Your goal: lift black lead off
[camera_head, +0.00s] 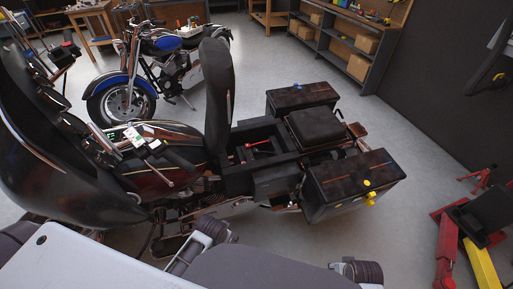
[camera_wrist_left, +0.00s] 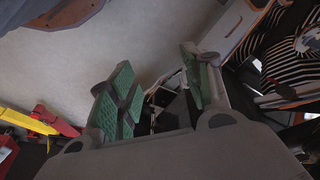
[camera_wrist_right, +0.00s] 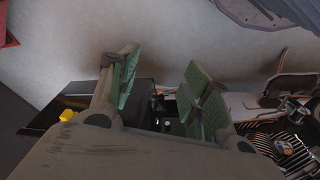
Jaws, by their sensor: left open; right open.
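The motorcycle (camera_head: 180,150) stands across the head view with its seat (camera_head: 217,95) tipped upright. Behind the seat is an open black compartment (camera_head: 240,178). A thin red part (camera_head: 258,143) shows inside it. I cannot clearly make out the black lead among the dark parts. My left gripper (camera_head: 200,245) is low in the head view, on the near side of the motorcycle. In the left wrist view its green-padded fingers (camera_wrist_left: 157,80) are apart, with nothing held. My right gripper (camera_wrist_right: 162,70) is open and empty in its wrist view.
Two hard side cases, far (camera_head: 303,97) and near (camera_head: 352,180), flank the rear; the near one has yellow knobs (camera_head: 370,198). A red and yellow lift (camera_head: 470,240) stands at right. A blue motorcycle (camera_head: 150,60) and shelves (camera_head: 345,38) are behind. Grey floor between is clear.

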